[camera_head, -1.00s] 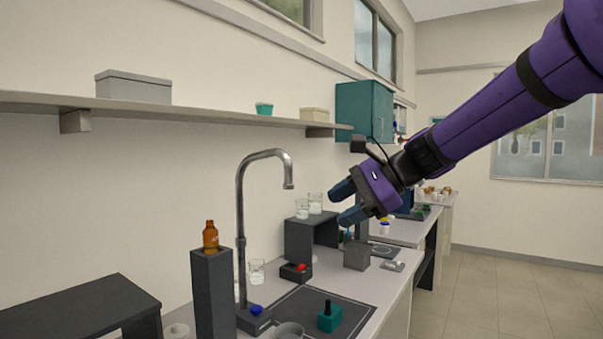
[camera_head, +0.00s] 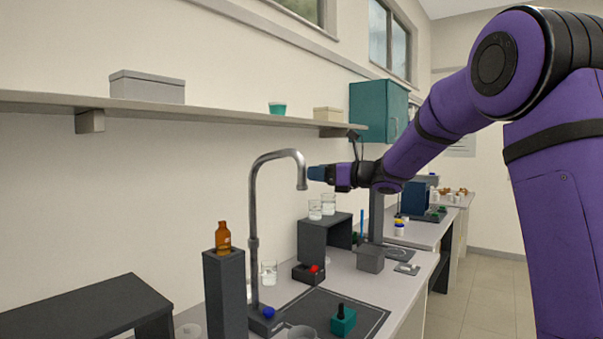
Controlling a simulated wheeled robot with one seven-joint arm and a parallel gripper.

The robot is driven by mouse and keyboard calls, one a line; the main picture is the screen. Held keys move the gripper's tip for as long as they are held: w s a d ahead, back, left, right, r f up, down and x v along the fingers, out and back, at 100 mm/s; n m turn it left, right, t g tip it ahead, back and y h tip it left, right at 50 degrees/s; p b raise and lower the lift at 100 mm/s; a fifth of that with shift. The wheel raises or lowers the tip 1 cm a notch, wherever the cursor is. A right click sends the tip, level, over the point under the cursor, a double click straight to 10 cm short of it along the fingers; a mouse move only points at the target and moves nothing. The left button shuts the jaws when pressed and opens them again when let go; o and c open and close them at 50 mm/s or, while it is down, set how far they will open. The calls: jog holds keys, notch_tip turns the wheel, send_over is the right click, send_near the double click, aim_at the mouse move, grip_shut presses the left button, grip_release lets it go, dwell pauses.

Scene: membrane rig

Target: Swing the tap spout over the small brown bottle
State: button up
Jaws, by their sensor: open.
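The grey tap spout (camera_head: 277,154) rises from a base with a blue knob and arches to the right, its outlet end pointing down over the counter. The small brown bottle (camera_head: 222,238) stands upright on a tall dark grey pillar (camera_head: 226,295), left of the tap's upright pipe. The spout points away from the bottle. My gripper (camera_head: 315,173) is open, with its blue fingertips just right of the spout's outlet end. I cannot tell whether they touch the spout. The fingers overlap in this view, so the gap between them is hidden.
Glass beakers (camera_head: 321,207) stand on a dark riser (camera_head: 316,241) below my gripper. A green block with a black knob (camera_head: 342,321) sits on the dark mat. A shelf (camera_head: 190,108) with boxes runs along the wall. The air between spout and bottle looks clear.

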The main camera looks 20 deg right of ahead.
aim_at(301, 169)
jog(key=shift+x, duration=2.7)
jog(key=shift+c, duration=0.2)
grip_shut()
